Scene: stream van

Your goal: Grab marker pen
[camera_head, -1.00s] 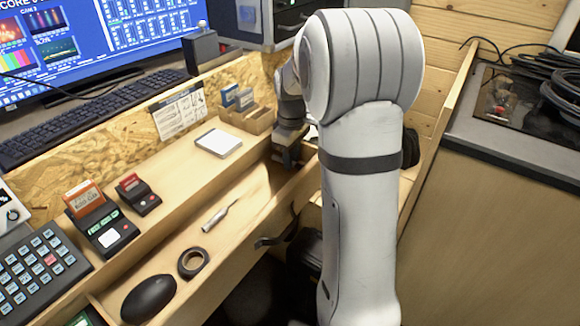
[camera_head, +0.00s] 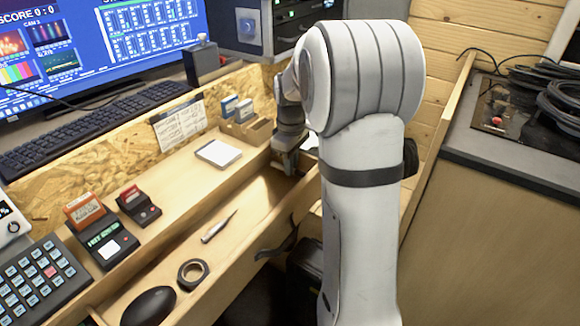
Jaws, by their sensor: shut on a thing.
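My gripper (camera_head: 285,168) points down at the far end of the open wooden drawer (camera_head: 248,222), close to its end wall. It is shut on a slim thing that looks to be the marker pen, though the fingers and my arm hide nearly all of it. No other marker pen shows clearly. A thin pointed tool with a pale handle (camera_head: 218,227) lies in the middle of the drawer, apart from my gripper.
The drawer also holds a roll of black tape (camera_head: 193,273) and a black mouse (camera_head: 149,306). A notepad (camera_head: 218,152) and small card boxes (camera_head: 240,122) stand on the ledge behind. A keypad (camera_head: 40,285) is at left. My arm blocks the middle right.

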